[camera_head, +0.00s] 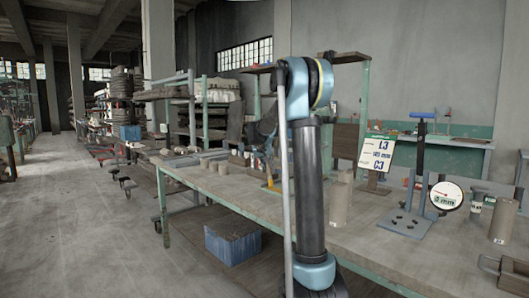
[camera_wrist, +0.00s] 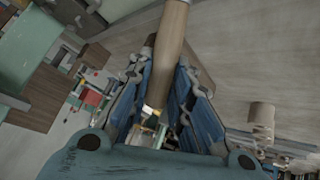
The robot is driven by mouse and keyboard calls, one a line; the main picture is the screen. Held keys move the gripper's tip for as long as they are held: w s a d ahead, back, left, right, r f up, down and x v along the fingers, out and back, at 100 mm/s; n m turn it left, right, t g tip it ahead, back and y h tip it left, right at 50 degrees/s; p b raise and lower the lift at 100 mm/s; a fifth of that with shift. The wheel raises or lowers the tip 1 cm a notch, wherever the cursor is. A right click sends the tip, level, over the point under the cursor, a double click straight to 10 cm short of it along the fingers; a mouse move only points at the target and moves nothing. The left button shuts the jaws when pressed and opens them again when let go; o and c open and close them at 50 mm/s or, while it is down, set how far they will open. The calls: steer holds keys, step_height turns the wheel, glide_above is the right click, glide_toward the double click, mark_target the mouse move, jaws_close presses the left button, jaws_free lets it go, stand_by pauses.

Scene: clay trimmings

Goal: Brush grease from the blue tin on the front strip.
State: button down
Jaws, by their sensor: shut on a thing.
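In the wrist view my gripper (camera_wrist: 166,68) is closed around a brush with a brown wooden handle (camera_wrist: 171,35). The handle runs from the top edge down between the two blue fingers. A shiny metal and yellow part (camera_wrist: 150,110) and a pale end show near the palm. In the head view my arm stands in front of the workbench (camera_head: 225,193) and hides most of my gripper. A small yellow piece (camera_head: 269,183) shows just left of the arm at bench height; I cannot tell what it is. I cannot make out the blue tin or the front strip.
Clay-coloured cylinders (camera_head: 340,203) stand right of my arm. A sign (camera_head: 377,154), a press-like stand (camera_head: 420,165) and a round dial (camera_head: 446,195) are farther right. A blue crate (camera_head: 232,243) sits on the lower shelf.

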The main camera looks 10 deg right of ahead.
steer(key=shift+s+d+r, duration=0.15)
steer(key=shift+d+r, duration=0.1)
steer(key=shift+r, duration=0.55)
steer(key=shift+a+r, duration=0.15)
steer(key=shift+r, duration=0.4)
steer(key=shift+a+r, duration=0.15)
steer(key=shift+r, duration=0.4)
steer(key=shift+a+r, duration=0.15)
steer(key=shift+r, duration=1.8)
